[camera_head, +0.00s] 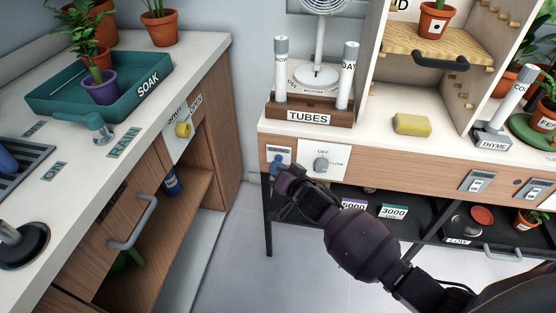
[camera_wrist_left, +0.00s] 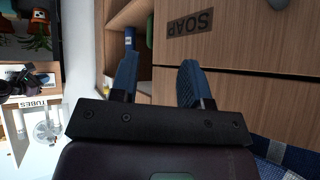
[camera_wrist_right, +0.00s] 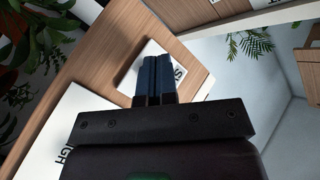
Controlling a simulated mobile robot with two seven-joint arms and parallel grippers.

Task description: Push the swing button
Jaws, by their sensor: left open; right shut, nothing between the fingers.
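A small white plate with a swing label (camera_head: 279,151) sits on the wooden front under the tubes rack. It also shows in the right wrist view (camera_wrist_right: 180,75), in front of the fingers. My right gripper (camera_head: 277,166) is shut and empty, its blue fingertips overlapping this plate. They also show in the right wrist view (camera_wrist_right: 155,60). The button itself is hidden behind them, and I cannot tell whether they touch it. My left gripper (camera_wrist_left: 158,62) is open and empty before a wooden front labelled SOAP, and is out of the head view.
A white plate with a round knob (camera_head: 321,164) is just right of the swing plate. Above stand the TUBES rack (camera_head: 309,107) and a white fan (camera_head: 318,72). A dark shelf with number cards (camera_head: 394,211) lies below. Floor (camera_head: 222,270) shows clear at left.

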